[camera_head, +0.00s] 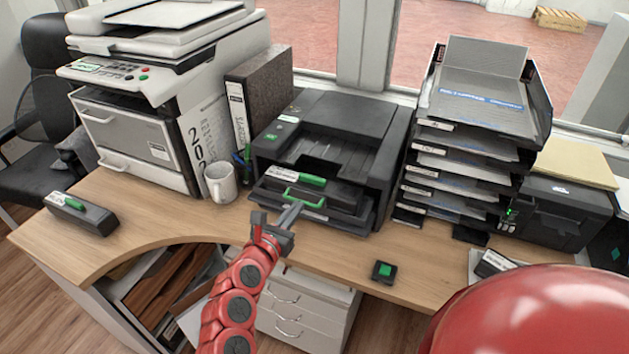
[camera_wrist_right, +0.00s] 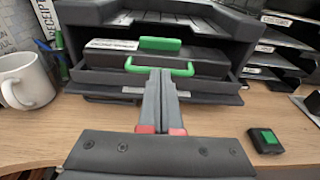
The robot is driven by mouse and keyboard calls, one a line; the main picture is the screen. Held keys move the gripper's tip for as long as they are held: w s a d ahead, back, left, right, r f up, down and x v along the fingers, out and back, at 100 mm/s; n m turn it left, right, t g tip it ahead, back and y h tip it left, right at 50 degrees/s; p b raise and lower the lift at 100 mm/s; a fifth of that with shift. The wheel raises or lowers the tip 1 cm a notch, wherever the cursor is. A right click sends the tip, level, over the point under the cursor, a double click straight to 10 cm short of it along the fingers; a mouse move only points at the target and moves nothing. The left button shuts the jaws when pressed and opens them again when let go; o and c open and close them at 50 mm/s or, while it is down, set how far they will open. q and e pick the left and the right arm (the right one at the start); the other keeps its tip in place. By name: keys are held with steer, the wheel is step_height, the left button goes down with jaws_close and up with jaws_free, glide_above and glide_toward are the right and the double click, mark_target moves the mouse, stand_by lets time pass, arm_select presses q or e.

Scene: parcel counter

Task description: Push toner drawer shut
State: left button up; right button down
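The black printer (camera_head: 345,112) stands at the middle of the desk. Its toner drawer (camera_head: 340,214) sticks out of the front, with a black toner cartridge (camera_head: 338,193) lying in it. The cartridge has a white label, a green tab and a green loop handle (camera_wrist_right: 130,66). My right gripper (camera_head: 293,211) is in front of the drawer, its two fingers together. In the right wrist view the fingertips (camera_wrist_right: 161,72) overlap the lower bar of the handle; I cannot tell whether they touch it. My left gripper is not in view.
A white mug (camera_head: 220,184) and a binder (camera_head: 258,92) stand left of the printer, a paper tray stack (camera_head: 455,165) right of it. Another black cartridge (camera_head: 82,214) lies at the desk's left. A small green-topped block (camera_head: 384,271) lies near the front edge.

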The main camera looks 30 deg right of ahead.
mark_target(311, 185)
steer(key=shift+r+b+x, duration=0.25)
steer(key=shift+b+x, duration=0.25)
steer(key=shift+x, duration=1)
steer(key=shift+r+b+x, duration=0.2)
steer(key=shift+b+x, duration=0.25)
steer(key=shift+x, duration=1.1)
steer(key=shift+r+b+x, duration=0.25)
steer(key=shift+b+x, duration=0.25)
steer(key=shift+x, duration=1)
steer(key=f+b+v, duration=0.1)
steer(key=b+v, duration=0.1)
steer(key=v, duration=0.9)
steer(key=shift+s+a+f, duration=0.25)
steer(key=shift+a+f, duration=0.1)
